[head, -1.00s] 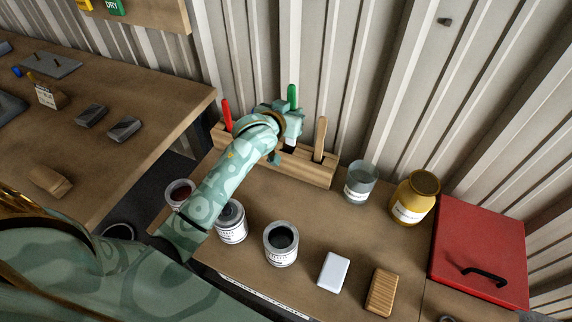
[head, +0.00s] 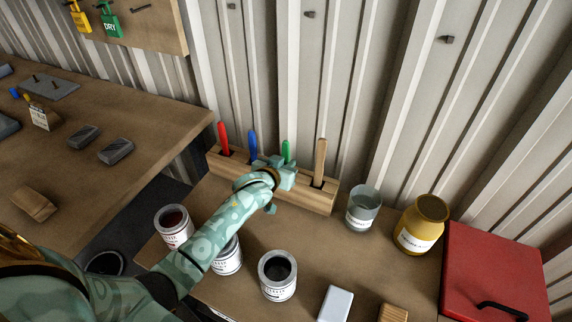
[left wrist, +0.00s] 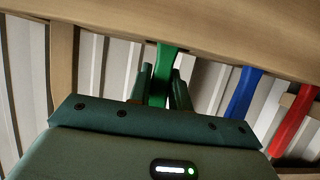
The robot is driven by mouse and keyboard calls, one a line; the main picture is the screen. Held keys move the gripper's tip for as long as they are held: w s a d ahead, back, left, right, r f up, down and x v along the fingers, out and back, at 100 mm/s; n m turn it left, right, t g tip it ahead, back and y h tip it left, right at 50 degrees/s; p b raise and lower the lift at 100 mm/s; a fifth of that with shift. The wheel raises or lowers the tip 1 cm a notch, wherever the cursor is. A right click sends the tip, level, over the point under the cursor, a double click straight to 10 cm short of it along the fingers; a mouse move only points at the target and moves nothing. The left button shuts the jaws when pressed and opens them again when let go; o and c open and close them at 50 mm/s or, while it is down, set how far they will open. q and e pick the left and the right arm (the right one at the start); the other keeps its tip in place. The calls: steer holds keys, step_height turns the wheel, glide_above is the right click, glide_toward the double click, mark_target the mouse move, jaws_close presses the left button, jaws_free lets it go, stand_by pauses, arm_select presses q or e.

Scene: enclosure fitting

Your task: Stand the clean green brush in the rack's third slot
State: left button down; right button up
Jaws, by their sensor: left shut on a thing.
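The wooden rack (head: 313,196) stands against the ribbed wall. From left it holds a red handle (head: 223,137), a blue handle (head: 252,144), the green brush (head: 286,150) and a plain wooden handle (head: 320,160). The green brush is upright at the third place, between blue and plain wood. My left gripper (head: 280,180) is shut on it and hides its lower part and the slot in the head view. In the left wrist view, the fingers (left wrist: 163,92) close around the green handle (left wrist: 165,62), next to the rack's wooden bar (left wrist: 215,38). I cannot tell if the brush is fully seated. My right gripper is out of view.
Several open paint cans, one of them dark (head: 277,277), stand in front of the rack near my left arm. A glass jar (head: 362,211), a yellow jar (head: 423,224) and a red box (head: 495,270) stand to the right. Bare bench lies between cans and jars.

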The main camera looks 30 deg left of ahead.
arm_select(q)
steer(key=c, duration=1.3)
jaws_free()
steer(key=shift+f, duration=0.1)
steer(key=shift+s+r, duration=0.1)
steer(key=shift+r, duration=0.15)
steer(key=p+v, duration=0.4)
steer(key=v, duration=0.7)
steer(key=shift+s+p, duration=0.4)
